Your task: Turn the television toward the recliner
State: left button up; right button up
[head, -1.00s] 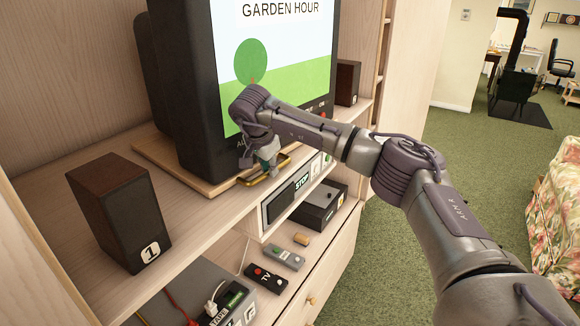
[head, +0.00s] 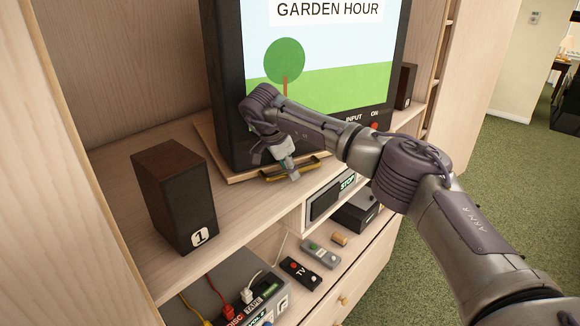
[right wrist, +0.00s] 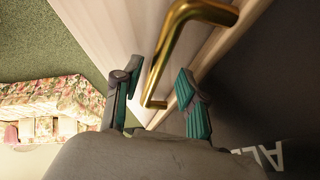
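The television (head: 225,90) is a dark set with a lit screen reading GARDEN HOUR. It stands on a light wooden board (head: 206,140) on the shelf, with a brass handle (head: 315,163) at the front edge. My right gripper (head: 288,168) is at this handle, below the screen's lower left. In the right wrist view its two teal-padded fingers (right wrist: 160,95) are spread apart, with the brass handle (right wrist: 165,55) running between and past them; I see no firm grip. The recliner cannot be made out in the head view; a floral seat (right wrist: 50,100) shows in the right wrist view. My left gripper is out of view.
A speaker marked 1 (head: 170,195) stands left of the television, another speaker (head: 405,86) right. Below are a dark box (head: 355,212), two remotes (head: 300,272) and a device with cables (head: 235,285). Open green carpet (head: 450,250) lies right.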

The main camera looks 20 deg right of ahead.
jog(key=shift+d, duration=0.1)
jog(key=shift+s+r, duration=0.1)
jog(key=shift+r, duration=0.1)
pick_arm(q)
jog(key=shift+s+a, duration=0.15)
pick_arm(e)
jog(key=v, duration=1.1)
jog(key=shift+a+r, duration=0.2)
jog(key=shift+r, duration=0.05)
